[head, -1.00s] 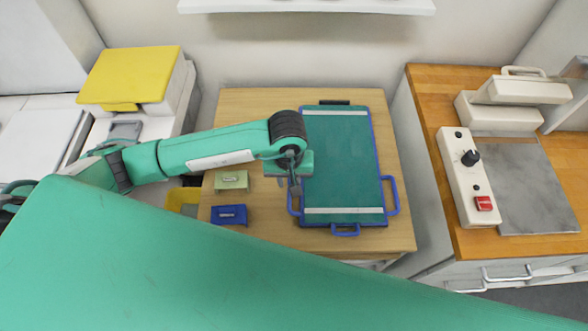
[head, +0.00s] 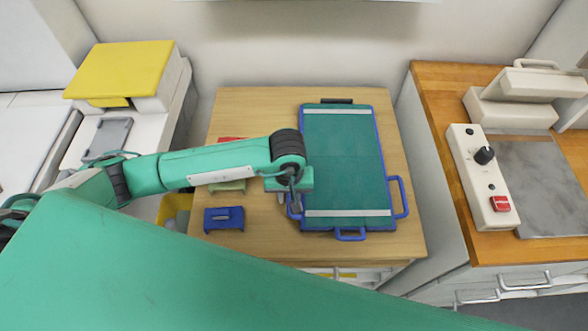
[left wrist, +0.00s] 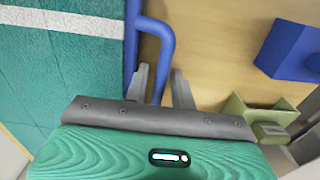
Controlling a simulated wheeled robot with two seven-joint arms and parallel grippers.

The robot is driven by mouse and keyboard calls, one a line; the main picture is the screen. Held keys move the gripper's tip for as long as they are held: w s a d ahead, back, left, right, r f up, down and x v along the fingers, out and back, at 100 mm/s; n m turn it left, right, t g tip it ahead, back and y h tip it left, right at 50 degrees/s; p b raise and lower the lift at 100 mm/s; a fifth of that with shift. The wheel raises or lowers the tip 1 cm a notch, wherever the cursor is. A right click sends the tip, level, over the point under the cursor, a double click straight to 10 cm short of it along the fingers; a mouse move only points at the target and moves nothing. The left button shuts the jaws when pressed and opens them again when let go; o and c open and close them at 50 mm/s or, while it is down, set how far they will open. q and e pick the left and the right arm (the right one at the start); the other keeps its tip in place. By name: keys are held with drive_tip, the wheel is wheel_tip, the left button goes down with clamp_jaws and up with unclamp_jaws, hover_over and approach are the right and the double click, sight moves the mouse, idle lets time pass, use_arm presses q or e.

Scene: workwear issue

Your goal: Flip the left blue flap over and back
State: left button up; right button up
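A teal panel with pale stripes and a blue edge (head: 345,165) lies flat on the wooden table. Blue loops stick out from its left, right and front edges. The left blue loop (left wrist: 168,45) belongs to the left side of the panel, and the flap there appears to lie flat. My left gripper (head: 288,203) is at this left loop. In the left wrist view the two grey fingers (left wrist: 161,88) are apart, with the blue bar of the loop between them; firm contact cannot be told. My right gripper is not in view.
A blue block (head: 224,218) and a light green block (head: 228,187) lie left of the panel. A red item (head: 231,139) shows behind my left arm. A counter with a control box (head: 480,180) stands right, beyond a gap.

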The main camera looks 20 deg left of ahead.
use_arm(q)
drive_tip(key=c, duration=0.4)
